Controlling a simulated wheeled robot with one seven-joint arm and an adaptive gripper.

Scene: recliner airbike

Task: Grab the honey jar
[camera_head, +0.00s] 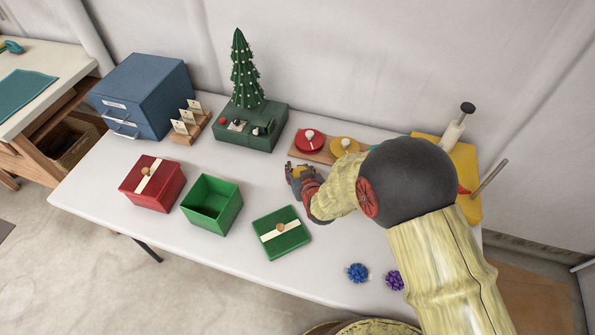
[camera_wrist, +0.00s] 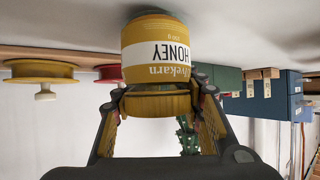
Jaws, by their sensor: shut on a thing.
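The honey jar (camera_wrist: 160,52) is yellow with a white label reading HONEY. It shows upside down in the wrist view, with its lid toward my gripper (camera_wrist: 161,100). My gripper's two fingers are shut on the jar around its lid end, one on each side. The jar's base is at or very close to the white tabletop; I cannot tell whether it touches. In the head view my gripper (camera_head: 303,177) is low over the middle of the table, and only a small yellow part of the jar shows there.
Behind my gripper is a wooden board with red (camera_head: 309,139) and yellow (camera_head: 344,146) round pieces. A green box base with a small tree (camera_head: 245,70) stands at the back. An open green box (camera_head: 211,203), green lid (camera_head: 281,232) and red box (camera_head: 152,183) lie left and front.

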